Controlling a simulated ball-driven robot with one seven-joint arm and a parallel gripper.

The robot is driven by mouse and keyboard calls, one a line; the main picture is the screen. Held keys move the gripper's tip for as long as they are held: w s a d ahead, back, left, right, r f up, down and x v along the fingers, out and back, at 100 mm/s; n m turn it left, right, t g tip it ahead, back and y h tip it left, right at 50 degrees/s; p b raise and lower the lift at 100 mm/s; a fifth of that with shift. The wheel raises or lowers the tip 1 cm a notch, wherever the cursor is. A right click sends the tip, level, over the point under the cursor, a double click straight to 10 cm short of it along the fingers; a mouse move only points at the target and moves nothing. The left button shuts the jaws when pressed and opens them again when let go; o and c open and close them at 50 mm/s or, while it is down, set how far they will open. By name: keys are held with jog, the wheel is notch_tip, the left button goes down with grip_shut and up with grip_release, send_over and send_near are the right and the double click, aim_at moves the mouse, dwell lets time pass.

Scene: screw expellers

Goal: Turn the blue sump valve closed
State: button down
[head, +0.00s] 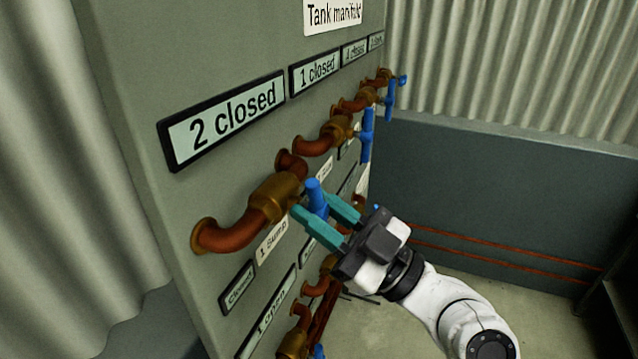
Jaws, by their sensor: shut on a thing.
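The nearest upper valve has a brass body (277,197) on a copper pipe, and the small tag (273,243) below it seems to read "sump". Its blue handle (316,195) stands out from the panel, its visible end pointing up. My gripper (313,208) reaches in from the lower right, its teal fingers on either side of this handle and shut on it. A sign (222,118) above this valve reads "2 closed".
More valves with blue handles (367,135) run along the grey panel (150,65) behind my gripper. A lower row of copper pipes (318,287) sits below. Signs reading "1 closed" (315,70) and "1 open" (272,318) are mounted there. Open floor (520,290) lies to the right.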

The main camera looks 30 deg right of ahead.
jog(key=shift+m+t+h+p, duration=0.4)
jog(key=shift+m+h+p, duration=0.7)
jog(key=shift+m, duration=1.1)
jog(key=c, duration=1)
grip_release()
jog(key=shift+c, duration=0.2)
